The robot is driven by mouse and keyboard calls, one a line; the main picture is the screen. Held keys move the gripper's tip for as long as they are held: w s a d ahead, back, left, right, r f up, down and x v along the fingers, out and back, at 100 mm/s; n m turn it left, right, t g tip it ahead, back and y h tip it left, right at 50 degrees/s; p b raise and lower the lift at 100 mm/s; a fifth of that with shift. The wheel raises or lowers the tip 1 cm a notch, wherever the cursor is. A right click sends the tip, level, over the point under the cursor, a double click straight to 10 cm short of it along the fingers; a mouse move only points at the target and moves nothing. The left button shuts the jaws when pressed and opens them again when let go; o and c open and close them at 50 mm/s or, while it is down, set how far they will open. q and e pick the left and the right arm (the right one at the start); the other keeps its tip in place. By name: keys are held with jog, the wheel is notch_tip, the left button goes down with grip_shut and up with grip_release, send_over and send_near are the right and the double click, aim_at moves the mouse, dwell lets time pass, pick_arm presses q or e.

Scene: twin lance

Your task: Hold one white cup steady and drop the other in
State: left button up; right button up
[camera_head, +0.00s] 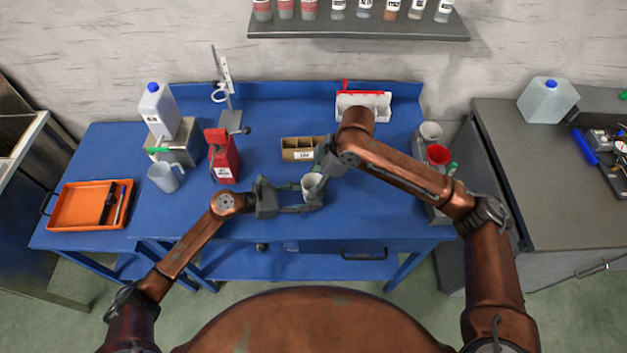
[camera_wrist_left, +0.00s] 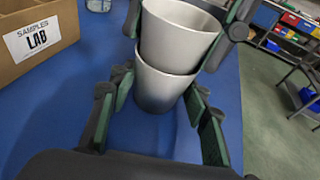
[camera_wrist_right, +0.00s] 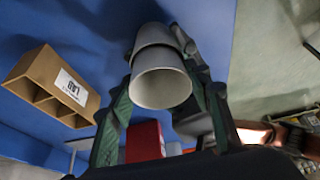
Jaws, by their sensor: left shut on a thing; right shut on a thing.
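Two plain white cups are stacked between my grippers above the front middle of the blue table. My left gripper (camera_head: 312,203) is shut on the lower cup (camera_wrist_left: 160,90), with a finger on either side. My right gripper (camera_head: 326,165) is shut on the upper cup (camera_wrist_left: 180,38), whose open mouth faces the camera in the right wrist view (camera_wrist_right: 161,88). The upper cup's base appears to sit in the lower cup's mouth; how deep is hidden. In the head view the cups (camera_head: 311,184) are small and partly covered by my grippers.
A cardboard sample box (camera_head: 300,149) stands just behind the cups. A white bin (camera_head: 350,103) is at the back. The table's front edge is close.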

jog(key=o, duration=0.9)
jog(key=v, duration=1.2)
pick_arm(q)
jog(key=o, duration=0.9)
jog(key=shift+o, duration=0.2)
